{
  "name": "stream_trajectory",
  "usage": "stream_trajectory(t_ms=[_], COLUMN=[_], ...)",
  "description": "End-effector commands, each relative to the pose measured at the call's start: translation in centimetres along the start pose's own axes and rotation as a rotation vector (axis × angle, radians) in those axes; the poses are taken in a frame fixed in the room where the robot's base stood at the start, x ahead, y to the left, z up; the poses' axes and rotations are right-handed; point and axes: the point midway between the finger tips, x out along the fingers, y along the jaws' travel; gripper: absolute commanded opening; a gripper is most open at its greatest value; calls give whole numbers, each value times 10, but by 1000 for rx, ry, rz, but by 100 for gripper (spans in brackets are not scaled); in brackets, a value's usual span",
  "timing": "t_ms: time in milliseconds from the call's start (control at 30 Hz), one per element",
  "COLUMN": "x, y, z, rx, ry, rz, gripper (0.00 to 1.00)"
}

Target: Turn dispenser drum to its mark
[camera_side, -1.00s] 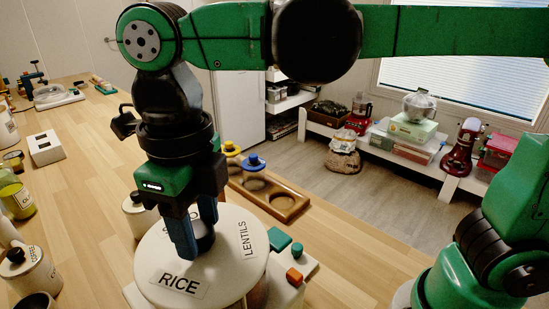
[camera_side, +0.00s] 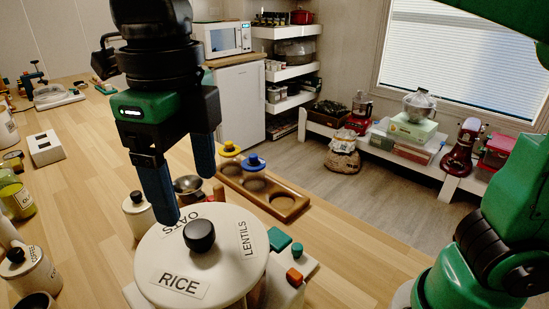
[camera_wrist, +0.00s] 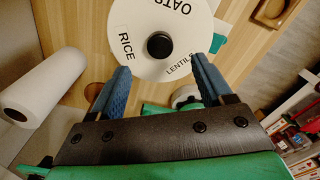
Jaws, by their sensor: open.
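The dispenser drum (camera_side: 205,278) is a round cream drum with a black knob (camera_side: 199,235) at the centre of its top. Labels on its top read RICE, LENTILS and OATS; in the side view RICE is toward the camera and LENTILS to the right. The drum (camera_wrist: 150,62) also shows in the wrist view. A teal block (camera_side: 279,239) and an orange block (camera_side: 295,277) sit on the base beside it; I cannot tell which is the mark. My gripper (camera_side: 191,180) is open and empty above the drum, its blue fingers apart and clear of the knob.
A wooden tray (camera_side: 290,206) with round recesses and blue and yellow knobbed pieces lies behind the drum. A metal bowl (camera_side: 188,188) and cream canisters (camera_side: 38,276) stand nearby on the counter. A paper roll (camera_wrist: 50,90) shows in the wrist view.

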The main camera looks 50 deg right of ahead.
Motion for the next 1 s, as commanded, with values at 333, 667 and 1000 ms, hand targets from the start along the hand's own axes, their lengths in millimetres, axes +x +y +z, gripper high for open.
stream_trajectory(t_ms=[333,667,1000], x=[0,0,20], y=[0,0,0], z=[0,0,0], rx=[53,732,902], ry=[0,-1,-1], rz=[0,0,0], gripper=[73,73,73])
